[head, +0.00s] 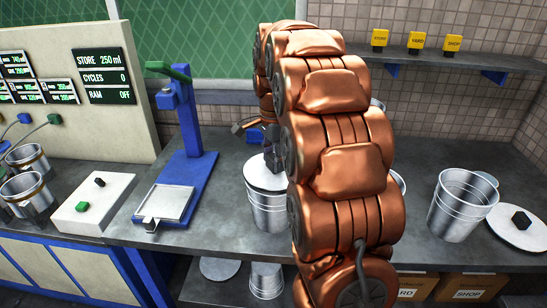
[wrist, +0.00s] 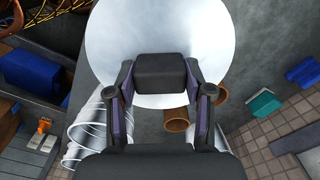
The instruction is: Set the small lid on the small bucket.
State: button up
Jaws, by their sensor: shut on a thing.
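My gripper (head: 268,152) is shut on the black knob (wrist: 160,74) of a round pale metal lid. In the wrist view the lid (wrist: 155,25) spreads out beyond the fingers. In the head view the lid (head: 262,175) is held about level over a ribbed metal bucket (head: 268,212), left of my arm. The lid hides the bucket's mouth, and I cannot tell whether it touches the rim. An open metal bucket (head: 458,212) stands at the right, beside another lid with a black knob (head: 520,230). My arm hides part of the bench.
A blue press stand (head: 190,165) with a square plate is left of the held lid. A white box with buttons (head: 92,205) and metal cups (head: 28,195) stand further left. A shelf (head: 440,58) with yellow blocks is at the back. A bucket (head: 267,280) stands below the bench.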

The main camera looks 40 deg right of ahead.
aim_at(273, 157)
jog(key=shift+f, duration=0.55)
jog(key=o, duration=1.3)
jog(key=shift+r, duration=6)
jog(key=shift+a, duration=0.1)
